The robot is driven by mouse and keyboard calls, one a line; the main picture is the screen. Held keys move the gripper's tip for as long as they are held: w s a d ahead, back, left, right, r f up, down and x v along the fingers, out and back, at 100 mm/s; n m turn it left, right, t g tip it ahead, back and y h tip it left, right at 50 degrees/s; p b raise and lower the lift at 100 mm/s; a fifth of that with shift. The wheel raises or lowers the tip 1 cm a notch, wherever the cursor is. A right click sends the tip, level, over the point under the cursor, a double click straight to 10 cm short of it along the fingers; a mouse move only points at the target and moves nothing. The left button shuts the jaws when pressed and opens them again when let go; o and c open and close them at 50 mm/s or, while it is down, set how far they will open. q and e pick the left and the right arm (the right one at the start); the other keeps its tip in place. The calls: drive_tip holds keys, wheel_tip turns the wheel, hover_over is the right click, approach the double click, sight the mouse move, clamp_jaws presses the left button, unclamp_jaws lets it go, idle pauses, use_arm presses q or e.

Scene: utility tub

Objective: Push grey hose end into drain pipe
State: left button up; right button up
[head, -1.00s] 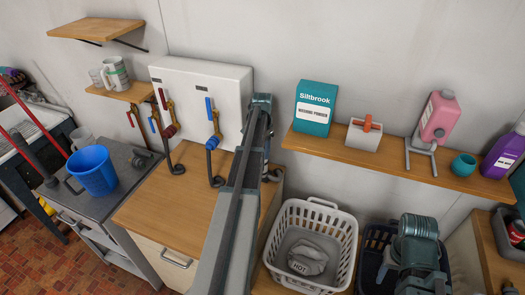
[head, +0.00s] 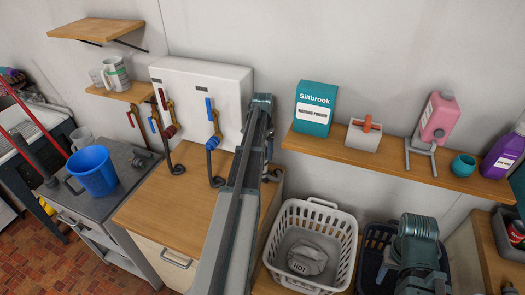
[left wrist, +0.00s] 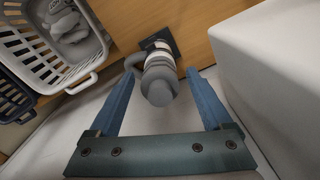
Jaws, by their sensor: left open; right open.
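In the left wrist view, my left gripper (left wrist: 165,88) is open, with its two blue fingers on either side of a grey rounded piece (left wrist: 160,85). This piece has a pale band and stands in front of a dark square plate on a wooden panel. A grey hose (left wrist: 132,62) bends off its left side. I cannot tell where hose end and drain pipe meet, or whether one is inside the other. In the head view, my left arm hides that spot. My right gripper (head: 416,265) is at the lower right, over a dark basket, its fingers hard to make out.
A white laundry basket (head: 318,215) stands right of the wooden counter (head: 165,215); it also shows in the left wrist view (left wrist: 38,62). A shelf (head: 400,163) holds a washing powder box (head: 313,108) and bottles. A blue bucket (head: 92,172) stands at left. A white body (left wrist: 270,75) bounds the left gripper's right side.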

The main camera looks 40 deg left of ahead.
use_arm(q)
wheel_tip(320, 180, up, 14)
drive_tip(key=p, duration=1.3)
drive_tip(key=shift+f, duration=0.25)
use_arm(e)
wheel_tip(320, 180, up, 14)
drive_tip(key=shift+f, duration=0.25)
use_arm(q)
drive_tip(key=shift+s, duration=0.1)
use_arm(e)
drive_tip(key=shift+s, duration=0.1)
